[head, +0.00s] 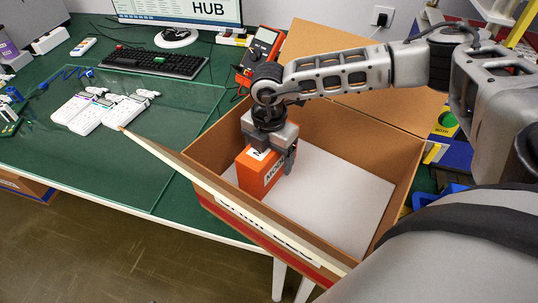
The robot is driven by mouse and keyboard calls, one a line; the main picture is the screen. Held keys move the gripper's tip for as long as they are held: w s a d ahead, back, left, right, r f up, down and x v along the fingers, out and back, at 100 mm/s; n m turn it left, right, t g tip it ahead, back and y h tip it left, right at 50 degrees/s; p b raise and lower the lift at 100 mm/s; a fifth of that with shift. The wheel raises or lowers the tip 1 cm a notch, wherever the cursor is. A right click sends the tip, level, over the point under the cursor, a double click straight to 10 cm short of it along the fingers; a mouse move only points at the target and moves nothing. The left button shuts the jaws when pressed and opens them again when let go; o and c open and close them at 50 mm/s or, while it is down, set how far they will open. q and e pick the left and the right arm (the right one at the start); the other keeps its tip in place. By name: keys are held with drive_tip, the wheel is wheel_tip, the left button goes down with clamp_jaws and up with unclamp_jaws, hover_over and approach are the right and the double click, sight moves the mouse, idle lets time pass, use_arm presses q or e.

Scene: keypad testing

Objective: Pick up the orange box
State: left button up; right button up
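An orange box (258,177) with a white label stands upright inside an open cardboard box (380,171), near its left wall. My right gripper (277,150) comes down from above and is at the top of the orange box. One finger shows along the box's right side. The other finger is hidden, so I cannot tell whether the grip is closed on it. The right arm reaches in from the right over the cardboard box. My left gripper is not in view.
The green table (185,182) holds white keypad devices (86,112), a black keyboard (155,62), a monitor (180,10) and an orange multimeter (262,47). The cardboard box's flaps stand open. Its white floor (335,195) is clear right of the orange box.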

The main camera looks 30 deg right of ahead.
drive_tip(key=c, duration=1.2)
